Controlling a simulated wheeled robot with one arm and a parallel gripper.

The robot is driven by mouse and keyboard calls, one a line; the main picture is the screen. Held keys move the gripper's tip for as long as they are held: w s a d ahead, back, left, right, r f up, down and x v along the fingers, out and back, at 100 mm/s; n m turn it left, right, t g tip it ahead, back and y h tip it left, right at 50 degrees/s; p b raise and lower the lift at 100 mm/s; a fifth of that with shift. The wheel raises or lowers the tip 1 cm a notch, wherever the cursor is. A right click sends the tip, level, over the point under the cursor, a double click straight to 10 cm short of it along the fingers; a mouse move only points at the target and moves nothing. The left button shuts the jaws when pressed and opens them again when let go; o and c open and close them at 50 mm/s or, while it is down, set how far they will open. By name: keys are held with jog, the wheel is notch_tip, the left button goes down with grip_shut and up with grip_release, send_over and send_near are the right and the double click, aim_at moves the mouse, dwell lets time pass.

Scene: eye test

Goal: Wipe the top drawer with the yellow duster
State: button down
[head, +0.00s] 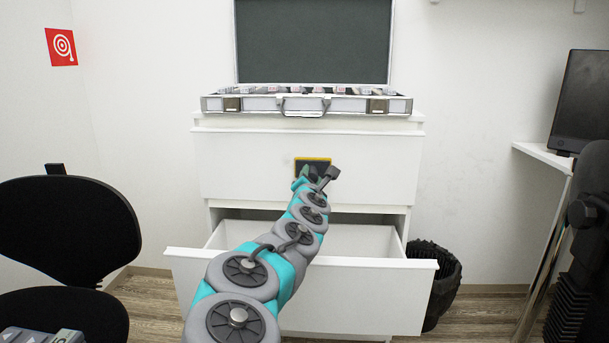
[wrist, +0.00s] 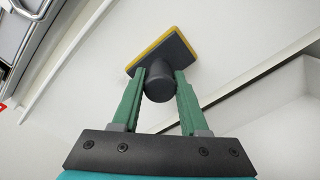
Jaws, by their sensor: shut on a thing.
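The yellow duster (head: 313,161) is a dark pad with a yellow edge, in front of the middle of the top drawer (head: 245,165). It also shows in the wrist view (wrist: 178,50), with its dark round handle between my fingers. My gripper (head: 317,177) is shut on that handle; its green fingers show in the wrist view (wrist: 160,80). The pad faces the white drawer front, close to it or touching; I cannot tell which. The top drawer is closed, and its front fills much of the wrist view (wrist: 70,105).
The lower drawer (head: 375,300) is pulled open beneath my arm and looks empty where visible. An open case (head: 255,104) lies on the cabinet top. A black chair (head: 65,225) stands left, a dark bin (head: 445,280) right, and a white table (head: 545,155) with a monitor (head: 585,100) farther right.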

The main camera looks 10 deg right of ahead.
jog(key=shift+s+d+f, duration=0.1)
jog(key=shift+s+d, duration=0.05)
jog(key=shift+d, duration=0.2)
jog(key=shift+a, duration=0.1)
jog(key=w+a+b, duration=0.2)
jog(key=a+b, duration=0.2)
jog(key=a, duration=0.1)
jog(key=shift+a, duration=0.4)
jog(key=shift+v, duration=3)
jog(key=shift+b+v, duration=0.3)
jog(key=shift+v, duration=1.15)
